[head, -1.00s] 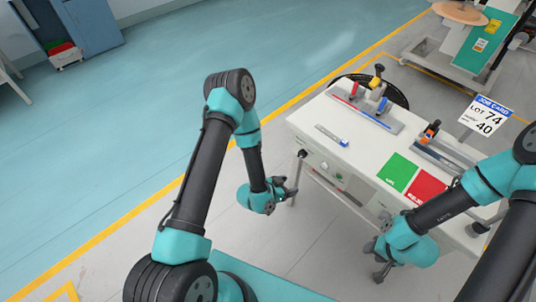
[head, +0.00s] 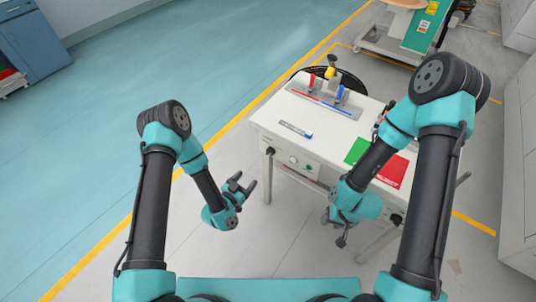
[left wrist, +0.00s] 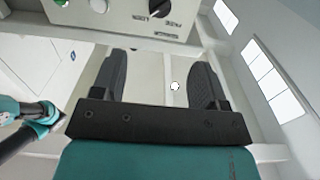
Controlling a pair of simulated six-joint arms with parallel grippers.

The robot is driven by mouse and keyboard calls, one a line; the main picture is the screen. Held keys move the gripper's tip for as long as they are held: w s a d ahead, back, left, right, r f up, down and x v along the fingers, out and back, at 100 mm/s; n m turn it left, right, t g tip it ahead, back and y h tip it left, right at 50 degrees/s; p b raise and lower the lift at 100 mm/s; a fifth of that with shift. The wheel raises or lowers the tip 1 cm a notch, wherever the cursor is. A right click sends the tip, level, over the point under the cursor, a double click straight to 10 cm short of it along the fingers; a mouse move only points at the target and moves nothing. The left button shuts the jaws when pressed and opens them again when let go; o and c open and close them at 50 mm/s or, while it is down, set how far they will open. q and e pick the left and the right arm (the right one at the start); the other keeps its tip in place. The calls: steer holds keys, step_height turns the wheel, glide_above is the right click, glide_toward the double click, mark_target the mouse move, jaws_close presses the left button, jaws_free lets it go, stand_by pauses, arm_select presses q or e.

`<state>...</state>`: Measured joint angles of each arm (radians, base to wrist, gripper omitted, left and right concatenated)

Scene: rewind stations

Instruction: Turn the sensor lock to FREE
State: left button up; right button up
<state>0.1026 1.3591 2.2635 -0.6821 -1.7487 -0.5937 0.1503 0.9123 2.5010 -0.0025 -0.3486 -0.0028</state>
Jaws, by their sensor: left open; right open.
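A black knob (head: 270,151) sits at the left end of the bench's front panel. In the left wrist view this black knob (left wrist: 160,7) is at the top edge, partly cut off, with upside-down lettering around it. I cannot make out which setting it points to. My left gripper (head: 243,187) is open and empty, in front of the bench's left corner and apart from the knob. Its two dark fingers (left wrist: 160,62) are spread in the left wrist view, with nothing between them. My right gripper (head: 334,226) is open, low in front of the bench, its fingers small in view.
The white bench (head: 265,122) carries a rail fixture (head: 325,103), a small ruler-like strip (head: 294,128), and green (head: 356,151) and red (head: 391,171) patches. A white dial (head: 293,159) and a green button (head: 309,168) are right of the knob. Floor left of the bench is clear.

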mark_target(268, 154)
arm_select(q)
steer(key=x, duration=1.6)
steer(key=shift+c, duration=0.5)
steer(key=c, duration=0.8)
